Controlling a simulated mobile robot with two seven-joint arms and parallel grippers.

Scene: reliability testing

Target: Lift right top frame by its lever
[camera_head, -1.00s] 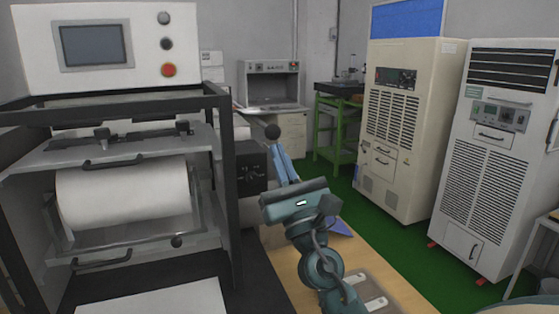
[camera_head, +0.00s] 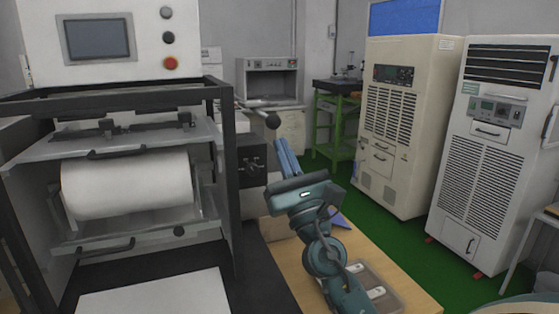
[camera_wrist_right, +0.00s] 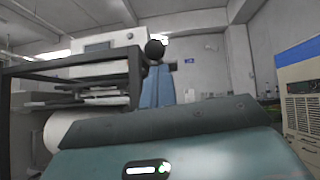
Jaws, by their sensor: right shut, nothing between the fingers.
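The machine (camera_head: 228,160) on the left has a dark frame with a grey top frame plate (camera_head: 60,148) above a white roll (camera_head: 125,186). A lever with a round black knob (camera_head: 272,120) sticks out at its right side. The knob also shows in the right wrist view (camera_wrist_right: 155,48). My right gripper (camera_head: 279,143) is shut and empty, its blue fingers pointing up just below the knob. In the right wrist view its fingertips (camera_wrist_right: 158,72) overlap the knob's lower area; I cannot tell whether they touch it. My left gripper is not in view.
A black box with knobs (camera_head: 251,158) sits beside the machine, behind my right gripper. A wooden table (camera_head: 395,268) with a grey tray (camera_head: 380,284) lies below my arm. Two cream cabinets (camera_head: 398,120) (camera_head: 487,160) stand at right on green floor.

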